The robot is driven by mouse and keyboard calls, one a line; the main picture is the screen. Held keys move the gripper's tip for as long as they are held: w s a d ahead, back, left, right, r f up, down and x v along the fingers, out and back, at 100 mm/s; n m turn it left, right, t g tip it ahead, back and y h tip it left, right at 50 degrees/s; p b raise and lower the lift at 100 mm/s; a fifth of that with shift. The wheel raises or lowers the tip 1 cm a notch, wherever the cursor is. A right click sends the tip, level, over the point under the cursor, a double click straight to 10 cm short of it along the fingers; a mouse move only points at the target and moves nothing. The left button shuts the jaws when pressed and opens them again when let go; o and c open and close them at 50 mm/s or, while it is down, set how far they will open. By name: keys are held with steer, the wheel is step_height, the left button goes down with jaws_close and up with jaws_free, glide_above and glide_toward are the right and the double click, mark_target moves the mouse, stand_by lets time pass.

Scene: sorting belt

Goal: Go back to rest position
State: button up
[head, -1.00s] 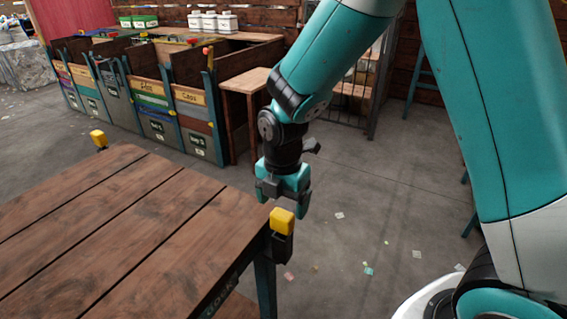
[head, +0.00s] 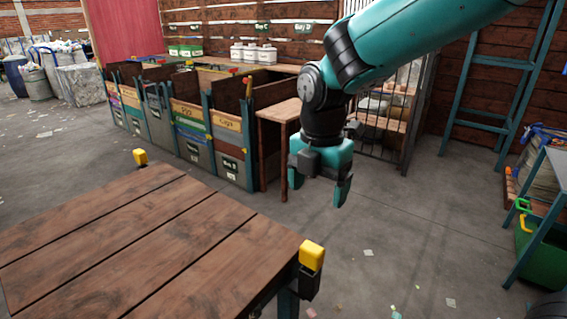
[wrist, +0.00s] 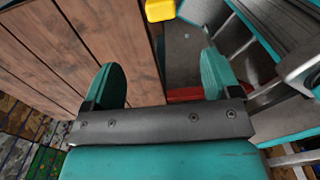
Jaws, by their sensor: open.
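My gripper (head: 318,190) hangs open and empty in the head view, its fingers pointing down. It is beyond the right far corner of the wooden table (head: 130,240), above the concrete floor. In the wrist view my gripper (wrist: 165,85) shows its two teal fingers spread apart with nothing between them. The wooden table top (wrist: 110,35) lies to the left and below the fingers there. No object is held.
Sorting bins (head: 190,130) line the back left. A small wooden side table (head: 280,110) stands behind my gripper. A teal shelf (head: 540,210) and green crate (head: 540,255) are at the right.

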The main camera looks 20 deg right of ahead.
steer(key=s+a+r+m+y, duration=0.1)
steer(key=s+a+m+y, duration=0.1)
steer(key=s+m, duration=0.7)
steer(key=s+a+r+m+y, duration=0.2)
steer(key=s+m, duration=0.7)
steer(key=shift+s+a, duration=0.35)
